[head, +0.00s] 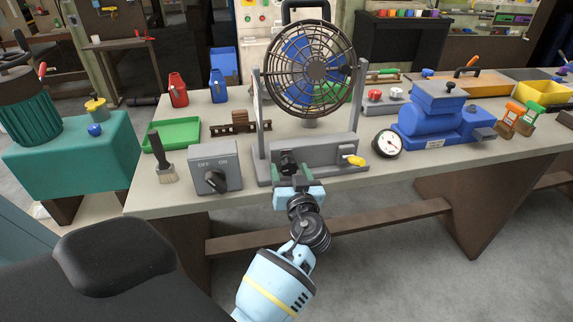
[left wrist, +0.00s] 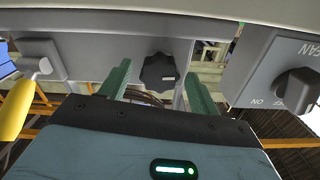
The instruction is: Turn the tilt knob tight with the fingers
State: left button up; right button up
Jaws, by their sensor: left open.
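A black lobed knob (head: 288,160) sits on the front of the grey fan base (head: 325,156). The fan (head: 310,70) stands upright in a grey yoke above it. No label on the knob is readable. My left gripper (head: 289,178) is at the front of the base, facing the knob, open. In the left wrist view the knob (left wrist: 159,72) shows between and just beyond the green fingers (left wrist: 158,86) of my gripper, with gaps on both sides. Whether the fingertips reach alongside it is unclear. My right gripper is not in view.
A grey OFF/ON switch box (head: 212,168) stands left of the fan base. A yellow-handled lever (head: 354,160) sticks out of the base's right end. A round gauge (head: 388,143) and blue compressor (head: 430,122) are to the right.

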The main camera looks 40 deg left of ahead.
pick_arm(q)
jog(key=shift+w+a, duration=0.25)
jog(key=shift+a, duration=0.05)
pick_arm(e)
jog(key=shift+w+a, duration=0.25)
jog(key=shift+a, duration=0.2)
pick_arm(q)
jog(key=shift+d, duration=0.1)
jog(key=shift+c, duration=0.6)
jog(key=c, duration=0.8)
jog(key=shift+c, duration=0.2)
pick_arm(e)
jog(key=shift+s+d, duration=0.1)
